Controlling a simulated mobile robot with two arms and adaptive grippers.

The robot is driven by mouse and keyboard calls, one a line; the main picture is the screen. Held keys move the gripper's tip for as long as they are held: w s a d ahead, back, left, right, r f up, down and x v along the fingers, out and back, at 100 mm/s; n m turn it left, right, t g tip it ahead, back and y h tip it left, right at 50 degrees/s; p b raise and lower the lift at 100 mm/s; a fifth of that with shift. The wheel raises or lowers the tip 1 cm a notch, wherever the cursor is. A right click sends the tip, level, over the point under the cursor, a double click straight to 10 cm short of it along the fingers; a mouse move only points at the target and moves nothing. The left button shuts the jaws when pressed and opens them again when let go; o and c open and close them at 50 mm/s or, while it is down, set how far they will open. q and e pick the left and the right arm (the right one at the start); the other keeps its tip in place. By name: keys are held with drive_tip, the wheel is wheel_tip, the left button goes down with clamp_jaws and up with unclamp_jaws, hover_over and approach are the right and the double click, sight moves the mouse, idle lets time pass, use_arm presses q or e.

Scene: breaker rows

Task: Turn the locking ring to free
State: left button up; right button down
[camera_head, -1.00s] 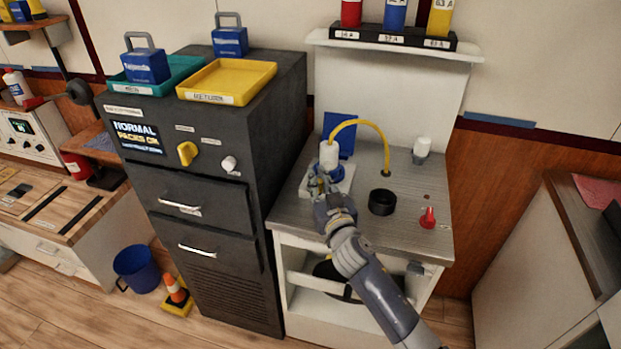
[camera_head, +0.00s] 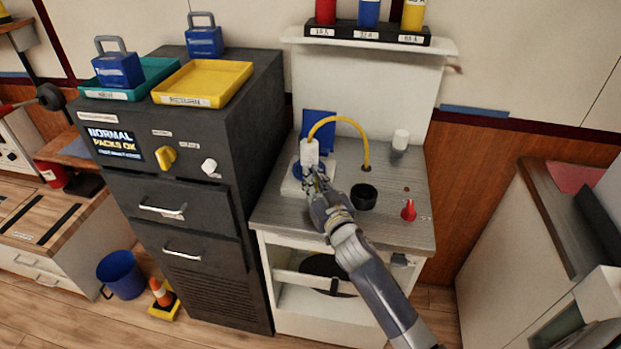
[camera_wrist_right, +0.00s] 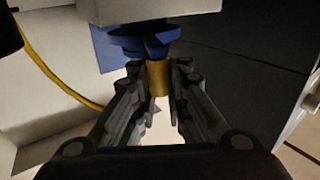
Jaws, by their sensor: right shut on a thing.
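A white cylindrical plug (camera_head: 309,152) with a yellow hose stands on the left part of the grey worktop. Under a white body, a blue ring (camera_wrist_right: 145,42) with a yellow tab (camera_wrist_right: 158,78) shows in the right wrist view. In the head view, a little blue shows left of my fingers; the rest is hidden. My right gripper (camera_wrist_right: 158,95) is shut on the yellow tab, with a finger on each side. The right gripper (camera_head: 314,178) also shows in the head view, just below the plug. My left gripper is not in view.
A black round cup (camera_head: 364,196), a red knob (camera_head: 408,210) and a white-capped fixture (camera_head: 400,140) stand on the worktop (camera_head: 385,232). A dark cabinet (camera_head: 215,240) with trays rises at the left.

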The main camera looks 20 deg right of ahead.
drive_tip(key=shift+s+d+f, duration=0.1)
drive_tip(key=shift+s+f, duration=0.05)
drive_tip(key=shift+f, duration=0.4)
drive_tip(key=c, duration=1.8)
unclamp_jaws()
drive_tip(key=shift+s, duration=0.1)
drive_tip(key=shift+o, duration=1.3)
drive_tip(key=shift+s+d+r, duration=0.1)
drive_tip(key=shift+s+r, duration=0.05)
drive_tip(key=shift+s, duration=0.05)
drive_tip(key=shift+s+r, duration=0.1)
drive_tip(key=shift+r, duration=0.05)
drive_tip(key=shift+s, duration=0.1)
drive_tip(key=s, duration=1.1)
drive_tip(key=shift+s+a, duration=0.25)
drive_tip(key=shift+s, duration=0.1)
